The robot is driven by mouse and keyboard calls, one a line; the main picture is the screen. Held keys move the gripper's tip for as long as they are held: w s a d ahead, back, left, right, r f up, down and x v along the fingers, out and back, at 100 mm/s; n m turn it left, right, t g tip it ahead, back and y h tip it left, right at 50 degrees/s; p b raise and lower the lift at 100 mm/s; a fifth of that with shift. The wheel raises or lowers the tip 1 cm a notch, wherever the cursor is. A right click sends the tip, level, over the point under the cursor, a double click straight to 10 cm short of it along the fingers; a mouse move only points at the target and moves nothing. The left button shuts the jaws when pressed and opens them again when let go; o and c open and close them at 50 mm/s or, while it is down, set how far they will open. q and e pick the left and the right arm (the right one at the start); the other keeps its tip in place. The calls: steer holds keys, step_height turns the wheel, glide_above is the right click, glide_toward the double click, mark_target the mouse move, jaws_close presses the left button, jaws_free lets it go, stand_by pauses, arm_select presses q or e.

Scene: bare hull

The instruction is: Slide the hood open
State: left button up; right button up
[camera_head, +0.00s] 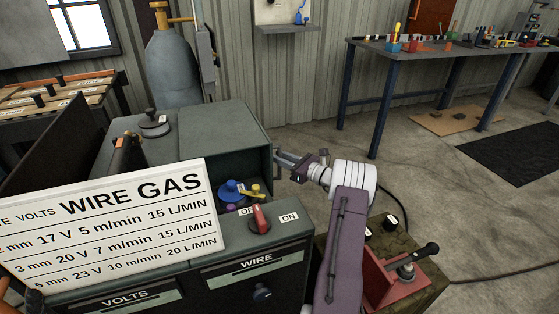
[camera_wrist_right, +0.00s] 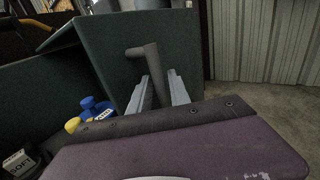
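The hood is the dark green metal cover (camera_head: 215,135) of the machine in the left half of the head view. Its green side also fills much of the right wrist view (camera_wrist_right: 110,50). A grey bent bar handle (camera_wrist_right: 150,62) stands out from it. My right gripper (camera_head: 279,160) is at the hood's right side. In the right wrist view my right gripper's two pale fingers (camera_wrist_right: 159,88) lie on either side of the handle, close to it; whether they press on it cannot be told.
A white WIRE GAS chart (camera_head: 110,225) hides part of the machine front. Blue and yellow parts (camera_head: 232,190) and a red switch (camera_head: 260,218) are close below the hood. A red bracket with a black lever (camera_head: 400,275) stands at lower right. Floor to the right is mostly clear.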

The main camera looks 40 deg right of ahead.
steer(key=shift+w, duration=0.2)
jaws_close()
stand_by(1.3)
